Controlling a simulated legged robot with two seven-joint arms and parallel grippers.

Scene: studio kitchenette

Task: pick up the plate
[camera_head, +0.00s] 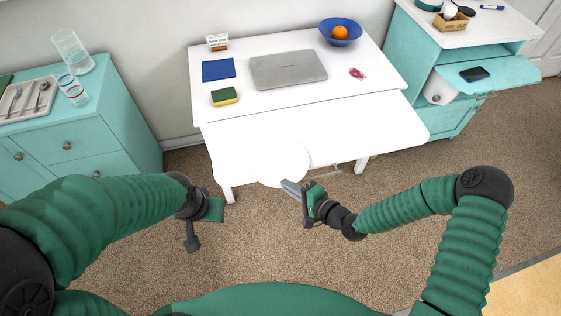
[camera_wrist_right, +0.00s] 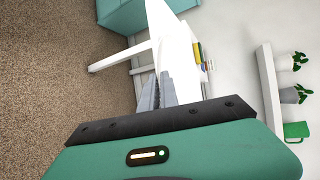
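The white round plate (camera_head: 277,158) is at the front edge of the white desk, its near rim out past that edge. White on white, its outline is faint, and I cannot tell whether it still rests on the desk. My right gripper (camera_head: 291,188) is at its near rim. In the right wrist view the plate (camera_wrist_right: 175,45) runs down to the grey fingers (camera_wrist_right: 157,92), which are close together with the rim between them. My left gripper (camera_head: 205,212) hangs left of the desk, away from the plate; its fingers do not show clearly.
The desk (camera_head: 350,125) also bears a laptop (camera_head: 288,69), a sponge (camera_head: 224,96), a blue cloth (camera_head: 218,69) and a blue bowl (camera_head: 340,32) holding an orange. Teal cabinets stand left (camera_head: 75,140) and right (camera_head: 410,60). Carpet in front of the desk is clear.

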